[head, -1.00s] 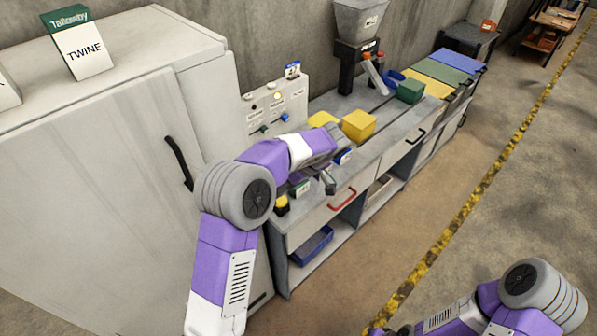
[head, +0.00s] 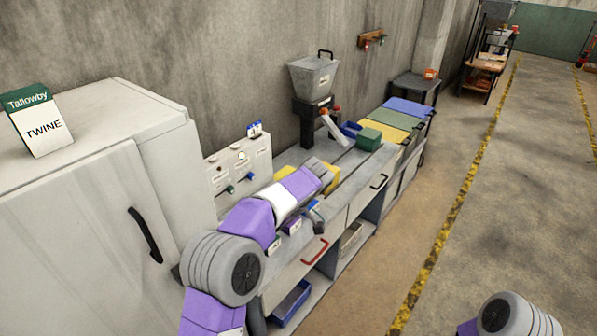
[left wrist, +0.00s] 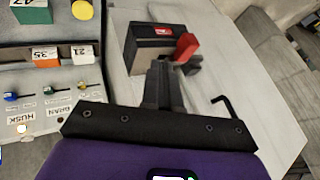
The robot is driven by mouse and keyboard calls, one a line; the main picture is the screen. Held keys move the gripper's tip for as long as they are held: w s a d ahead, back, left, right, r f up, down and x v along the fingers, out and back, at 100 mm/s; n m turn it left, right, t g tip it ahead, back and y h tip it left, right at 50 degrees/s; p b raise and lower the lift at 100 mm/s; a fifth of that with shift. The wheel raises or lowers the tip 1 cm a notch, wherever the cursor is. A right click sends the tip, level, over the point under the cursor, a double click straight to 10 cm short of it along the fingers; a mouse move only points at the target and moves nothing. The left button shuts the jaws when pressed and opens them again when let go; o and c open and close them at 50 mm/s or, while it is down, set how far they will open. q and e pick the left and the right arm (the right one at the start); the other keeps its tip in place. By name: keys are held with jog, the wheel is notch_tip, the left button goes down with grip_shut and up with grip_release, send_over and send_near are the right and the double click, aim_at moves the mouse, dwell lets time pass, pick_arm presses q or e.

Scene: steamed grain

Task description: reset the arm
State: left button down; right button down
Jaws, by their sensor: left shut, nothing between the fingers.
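My left arm comes in from the left in the head view and reaches over the near part of the workbench (head: 290,277). My left gripper (head: 318,228) hangs near the bench's front edge, small and partly hidden by the arm. In the left wrist view the left gripper (left wrist: 185,52) has its fingers together, with nothing visible between them. My right arm shows only as a joint at the bottom right of the head view; its gripper is outside the frame.
A grey cabinet (head: 75,200) stands left, with a twine box (head: 36,125) on top. A blue bin (head: 291,303) sits below.

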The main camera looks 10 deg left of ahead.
pick_arm(q)
jog(key=s+d+f+m+h+b, duration=0.1)
jog(key=s+d+f+m+h, duration=0.15)
jog(key=f, duration=0.75)
jog(key=s+d+f+m+h+b, duration=0.1)
jog(key=f+m+h+b, duration=0.15)
jog(key=f, duration=0.65)
jog(key=s+d+f+m+h, duration=0.1)
jog(key=s+d+f+m, duration=0.15)
jog(key=f, duration=0.75)
jog(key=s+d+f+m+t+h+b, duration=0.2)
jog(key=s+f, duration=0.5)
jog(key=s, duration=0.2)
jog(key=s+d+f+m+t+h+b, duration=0.1)
jog(key=s+d+f+m+h+b, duration=0.1)
jog(key=s+f, duration=0.6)
jog(key=shift+s+d+f+t+h+b, duration=0.15)
jog(key=shift+s+d+t+h+b, duration=0.3)
jog(key=shift+d+h, duration=0.1)
